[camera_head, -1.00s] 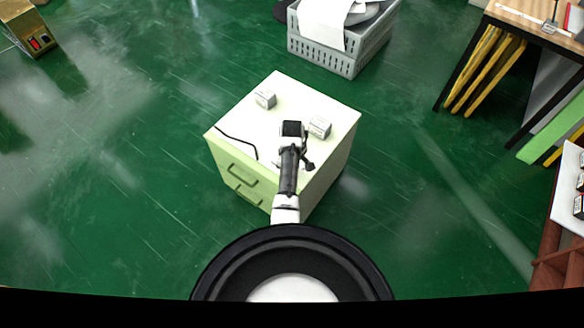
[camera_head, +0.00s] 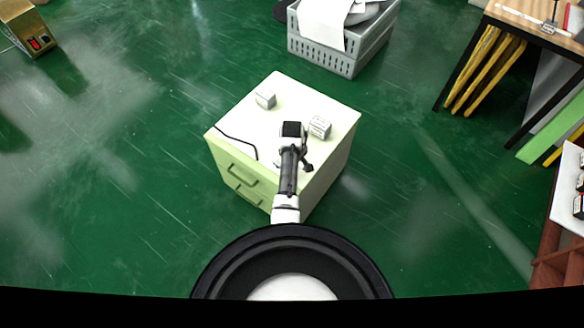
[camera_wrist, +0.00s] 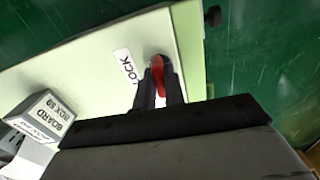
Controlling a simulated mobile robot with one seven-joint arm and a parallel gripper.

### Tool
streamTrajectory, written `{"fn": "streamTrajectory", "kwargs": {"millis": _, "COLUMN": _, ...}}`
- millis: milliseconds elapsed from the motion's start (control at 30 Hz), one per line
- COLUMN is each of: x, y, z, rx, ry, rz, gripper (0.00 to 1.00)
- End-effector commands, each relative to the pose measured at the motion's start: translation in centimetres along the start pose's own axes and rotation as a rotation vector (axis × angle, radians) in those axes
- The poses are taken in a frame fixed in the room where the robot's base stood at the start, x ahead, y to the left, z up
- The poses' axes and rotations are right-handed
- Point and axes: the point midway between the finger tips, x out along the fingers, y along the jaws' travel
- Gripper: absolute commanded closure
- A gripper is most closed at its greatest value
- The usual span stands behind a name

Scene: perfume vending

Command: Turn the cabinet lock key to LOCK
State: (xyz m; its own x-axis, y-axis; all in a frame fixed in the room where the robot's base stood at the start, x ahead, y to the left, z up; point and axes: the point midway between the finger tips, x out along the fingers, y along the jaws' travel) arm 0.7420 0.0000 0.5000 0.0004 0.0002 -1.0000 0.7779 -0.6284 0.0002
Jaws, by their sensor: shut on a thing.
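The cabinet (camera_head: 283,97) is pale green with a white top and stands on the green floor. A LOCK label (camera_wrist: 126,66) is on its surface in the wrist view. The key (camera_wrist: 157,70) shows as a red part beside that label, between my fingertips. My gripper (camera_wrist: 158,84) is shut on the red key. In the head view, my arm reaches over the cabinet's top and hides the gripper and the key. The key's exact angle cannot be told, as the fingers cover much of it.
A box marked BOARD BOX 69 (camera_wrist: 45,113) stands near the gripper; two small boxes, one at the left (camera_head: 265,100) and one at the right (camera_head: 320,127), sit on the cabinet. A grey crate (camera_head: 345,50) stands behind. Floor around the cabinet is clear.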

Motion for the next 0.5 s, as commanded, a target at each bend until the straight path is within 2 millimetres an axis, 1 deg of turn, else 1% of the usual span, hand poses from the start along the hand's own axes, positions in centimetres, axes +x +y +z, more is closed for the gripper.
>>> {"fn": "streamTrajectory", "kwargs": {"millis": 167, "x": -0.18, "y": -0.03, "z": 0.01, "rx": 0.101, "ry": -0.002, "rz": -0.002, "gripper": 1.0}}
{"fn": "streamTrajectory", "kwargs": {"millis": 500, "x": -0.21, "y": -0.02, "z": -0.01, "rx": 0.408, "ry": -0.002, "rz": -0.001, "gripper": 1.0}}
